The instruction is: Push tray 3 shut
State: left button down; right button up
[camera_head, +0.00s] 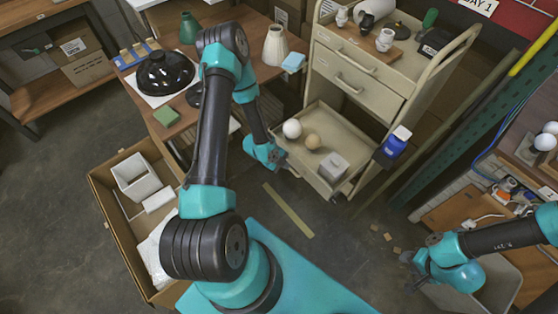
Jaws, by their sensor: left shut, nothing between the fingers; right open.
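A beige trolley (395,70) stands at the upper middle. Its lowest visible tray, which I take as tray 3 (325,117), is pulled out. In it lie a white ball-shaped item (292,128), a tan ball-shaped item (313,141) and a pale box (333,167). The two drawers above it are shut. My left gripper (282,160) is shut and empty at the left front corner of the open tray; I cannot tell whether it touches it. My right gripper (407,271) is open, low at the right, away from the trolley.
A blue-capped container (396,141) is at the trolley's right side. A wooden table (212,95) with a black lampshade (165,72) stands left of it. An open cardboard box (105,205) is at the left. Floor in front of the tray is mostly clear, with a tape strip (288,210).

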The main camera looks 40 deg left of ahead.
aim_at(300, 164)
pick_arm(q)
jog(key=w, duration=0.1)
jog(key=w+d+f, duration=0.1)
jog(key=w, duration=0.1)
jog(key=shift+w+d+f, duration=0.2)
jog(key=shift+w+d, duration=0.05)
jog(key=shift+w, duration=0.55)
